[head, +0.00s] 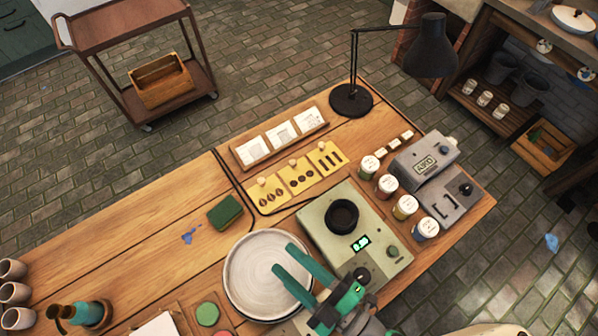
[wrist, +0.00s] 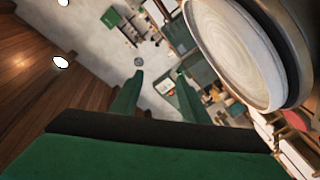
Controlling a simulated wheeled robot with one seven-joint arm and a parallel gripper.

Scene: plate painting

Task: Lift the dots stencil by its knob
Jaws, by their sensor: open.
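The dots stencil (head: 299,181) is the middle one of three yellow stencil cards on the table. It has a row of dark round holes and a small pale knob (head: 293,162) at its far edge. My gripper (head: 282,257) is open and empty, its two green fingers over the round plate in the head view, nearer than the stencils and apart from them. The fingers also show in the wrist view (wrist: 160,77), where the stencils cannot be made out.
The pale plate (head: 252,272) lies below my fingers; it shows in the wrist view (wrist: 232,50). A scale with a black bowl (head: 342,216), paint jars (head: 387,186) and a green sponge (head: 225,212) stand near the stencils. A black lamp (head: 351,99) stands behind.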

